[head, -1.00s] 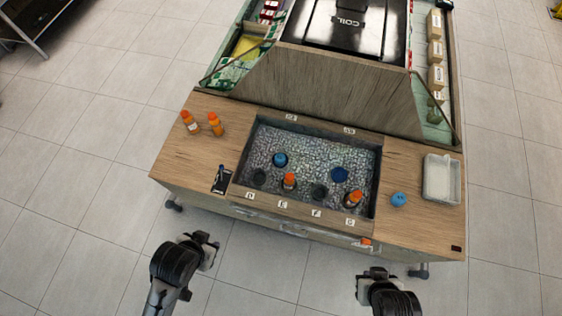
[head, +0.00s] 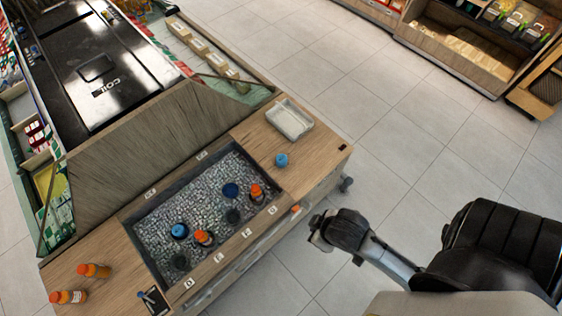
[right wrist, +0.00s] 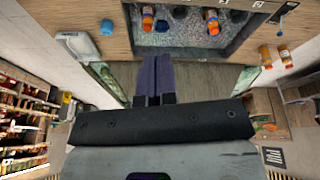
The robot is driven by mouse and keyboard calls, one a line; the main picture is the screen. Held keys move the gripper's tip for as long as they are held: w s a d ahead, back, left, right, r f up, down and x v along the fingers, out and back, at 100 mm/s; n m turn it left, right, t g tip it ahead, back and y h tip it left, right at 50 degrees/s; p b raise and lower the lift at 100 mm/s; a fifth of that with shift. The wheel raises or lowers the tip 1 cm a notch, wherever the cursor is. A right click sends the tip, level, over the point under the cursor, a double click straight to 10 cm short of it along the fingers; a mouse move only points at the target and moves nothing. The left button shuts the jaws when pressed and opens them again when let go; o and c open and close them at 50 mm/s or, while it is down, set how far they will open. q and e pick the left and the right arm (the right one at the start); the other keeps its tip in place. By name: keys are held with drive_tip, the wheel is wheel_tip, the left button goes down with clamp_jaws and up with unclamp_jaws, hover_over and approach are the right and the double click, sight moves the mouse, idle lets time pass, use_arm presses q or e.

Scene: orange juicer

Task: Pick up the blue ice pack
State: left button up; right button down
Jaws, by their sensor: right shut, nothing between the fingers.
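A small round blue object (head: 281,160), which looks like the blue ice pack, sits on the wooden counter just below the white tray. It also shows at the upper left of the right wrist view (right wrist: 107,27). A second blue round thing (head: 179,231) sits in the ice-filled basin, and a darker blue round thing (head: 231,190) is farther right in it. My right gripper (head: 319,231) is off the counter's front edge, apart from the blue object. In the right wrist view its fingers (right wrist: 155,75) are together and empty. My left gripper is out of view.
The sunken basin (head: 208,158) holds several items, among them orange-capped bottles (head: 203,238). The white tray (head: 290,120) stands near the counter's far right corner. Two orange bottles (head: 68,297) are at the counter's left end. The tiled floor (head: 430,150) to the right is open.

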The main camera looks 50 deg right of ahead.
drive_tip(key=shift+a, duration=0.1)
drive_tip(key=c, duration=1.8)
unclamp_jaws()
drive_tip(key=shift+o, duration=0.8)
drive_tip(key=o, duration=1.5)
